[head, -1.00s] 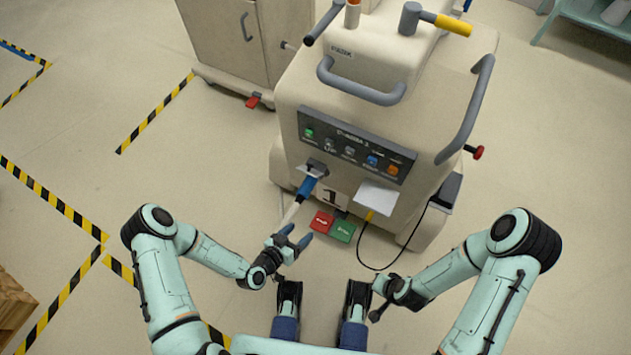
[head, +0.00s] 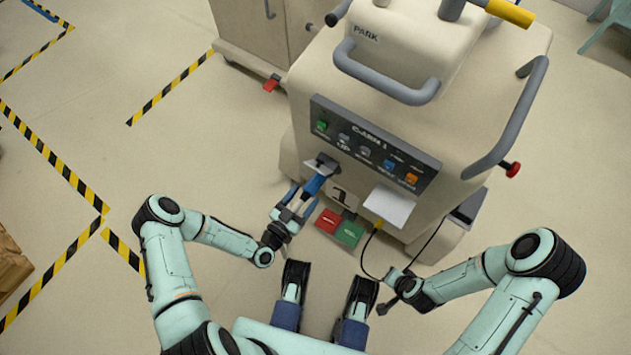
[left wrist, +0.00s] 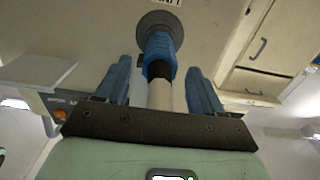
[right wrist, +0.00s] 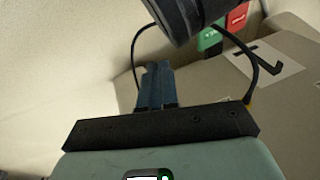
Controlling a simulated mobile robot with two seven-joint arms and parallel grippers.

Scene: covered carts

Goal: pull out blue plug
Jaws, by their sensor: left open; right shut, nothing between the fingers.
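The blue plug (head: 316,183) sits in a round grey socket on the front of the beige cart (head: 300,110). In the left wrist view the blue plug (left wrist: 159,55) points away from me, with a black collar and a pale cable behind it. My left gripper (head: 302,196) is open, with its blue fingers (left wrist: 160,85) on either side of the plug's rear end and cable, apart from them. My right gripper (head: 386,292) is shut and empty, low at the right; its fingers show together in the right wrist view (right wrist: 157,85).
The cart has a button panel (head: 375,150), a grey handle (head: 385,80), a white shelf (head: 388,206) and a black cable (head: 425,250). Red (head: 328,221) and green (head: 349,234) pedals lie at its foot.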

